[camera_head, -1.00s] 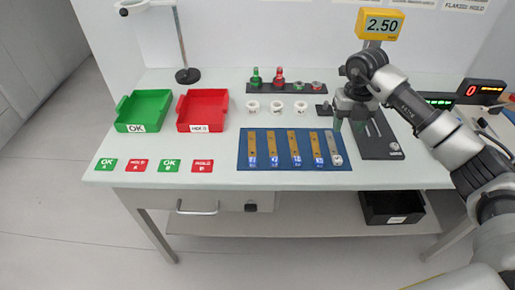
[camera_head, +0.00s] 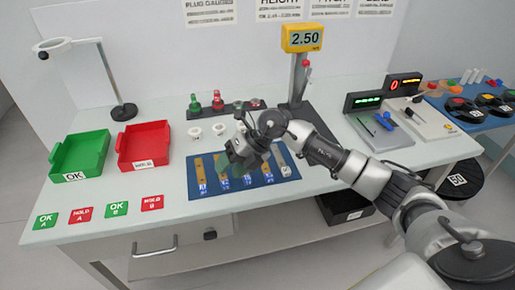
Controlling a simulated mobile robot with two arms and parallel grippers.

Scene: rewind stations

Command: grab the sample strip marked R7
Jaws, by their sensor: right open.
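Several sample strips lie side by side on a blue mat (camera_head: 212,191). Most are tan with blue labels at the near end, such as the leftmost strip (camera_head: 199,173). The rightmost strip (camera_head: 284,157) is grey with a pale end. The label print is too small to read, so I cannot tell which one is R7. My right gripper (camera_head: 240,172) is open, pointing down over the middle of the mat, and hides parts of the middle strips. I cannot tell its exact height above them. My left gripper is not in view.
A green OK tray (camera_head: 80,153) and a red tray (camera_head: 145,144) stand at the left, with green and red cards in front. White rings (camera_head: 194,131) and a rack of gauges sit behind the mat. A yellow 2.50 display (camera_head: 303,38) stands behind on a post.

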